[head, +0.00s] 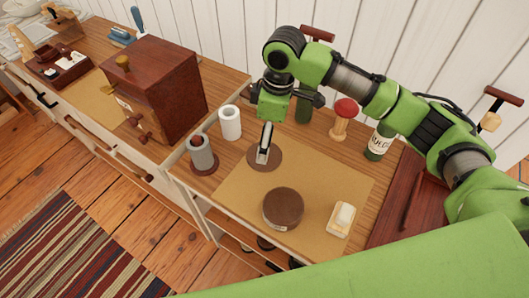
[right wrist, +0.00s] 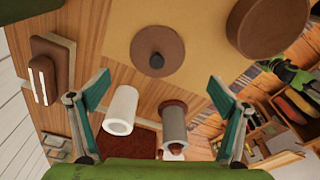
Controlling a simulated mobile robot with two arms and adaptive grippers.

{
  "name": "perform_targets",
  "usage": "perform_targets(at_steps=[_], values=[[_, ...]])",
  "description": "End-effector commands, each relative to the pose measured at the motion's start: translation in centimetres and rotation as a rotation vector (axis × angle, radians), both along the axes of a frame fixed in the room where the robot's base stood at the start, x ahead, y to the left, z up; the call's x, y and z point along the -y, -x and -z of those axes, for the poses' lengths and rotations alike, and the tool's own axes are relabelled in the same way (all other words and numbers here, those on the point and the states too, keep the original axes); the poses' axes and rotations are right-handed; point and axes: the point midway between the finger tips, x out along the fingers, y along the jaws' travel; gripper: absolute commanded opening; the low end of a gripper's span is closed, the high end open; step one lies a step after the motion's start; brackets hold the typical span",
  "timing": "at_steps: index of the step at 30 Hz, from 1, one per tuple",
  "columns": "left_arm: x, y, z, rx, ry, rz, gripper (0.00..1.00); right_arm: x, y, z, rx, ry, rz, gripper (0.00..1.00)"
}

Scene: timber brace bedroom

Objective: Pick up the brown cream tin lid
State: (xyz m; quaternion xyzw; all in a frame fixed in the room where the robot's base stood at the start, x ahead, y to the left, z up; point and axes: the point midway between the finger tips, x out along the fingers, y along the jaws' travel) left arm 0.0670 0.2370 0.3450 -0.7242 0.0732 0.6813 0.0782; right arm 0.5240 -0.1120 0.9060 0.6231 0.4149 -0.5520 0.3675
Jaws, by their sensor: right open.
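The brown tin lid (right wrist: 138,51) is a flat disc with a dark round knob at its middle. It lies on the tan mat (head: 330,185), and in the head view (head: 276,160) a finger of mine partly covers it. The round brown tin (head: 283,207) stands on the mat in front of the lid; it also shows in the right wrist view (right wrist: 268,25). My right gripper (right wrist: 160,80) is open and empty, its fingers spread wide, with the lid ahead of it. In the head view the gripper (head: 264,155) points down over the lid. My left gripper is not in view.
A white cylinder (head: 230,122) and a grey cylinder on a brown base (head: 201,155) stand left of the lid. A red-topped wooden piece (head: 345,118), a green bottle (head: 378,142) and a soap dish (head: 341,219) are to the right. A large wooden box (head: 160,90) stands further left.

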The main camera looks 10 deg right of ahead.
Motion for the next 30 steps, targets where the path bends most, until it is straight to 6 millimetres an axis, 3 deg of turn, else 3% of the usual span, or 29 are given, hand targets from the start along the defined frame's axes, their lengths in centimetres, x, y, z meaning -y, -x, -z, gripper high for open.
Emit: perform_targets(at_steps=[10, 16, 25, 26, 30], values=[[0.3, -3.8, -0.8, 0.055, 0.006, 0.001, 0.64, -0.2, -0.2, 3.3, -0.002, 0.002, 0.001, 0.91], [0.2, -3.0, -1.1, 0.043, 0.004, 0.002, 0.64, -0.4, -0.4, 6.1, 0.000, 0.001, 0.000, 0.91], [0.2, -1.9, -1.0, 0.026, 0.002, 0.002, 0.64, -0.5, -0.5, 6.7, 0.002, 0.001, -0.001, 0.91], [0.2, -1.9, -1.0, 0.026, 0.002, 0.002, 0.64, -0.5, -0.5, 6.7, 0.002, 0.001, -0.001, 0.86], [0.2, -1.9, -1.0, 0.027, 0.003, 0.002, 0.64, -0.5, -0.5, 6.7, 0.002, 0.001, -0.001, 0.49]])
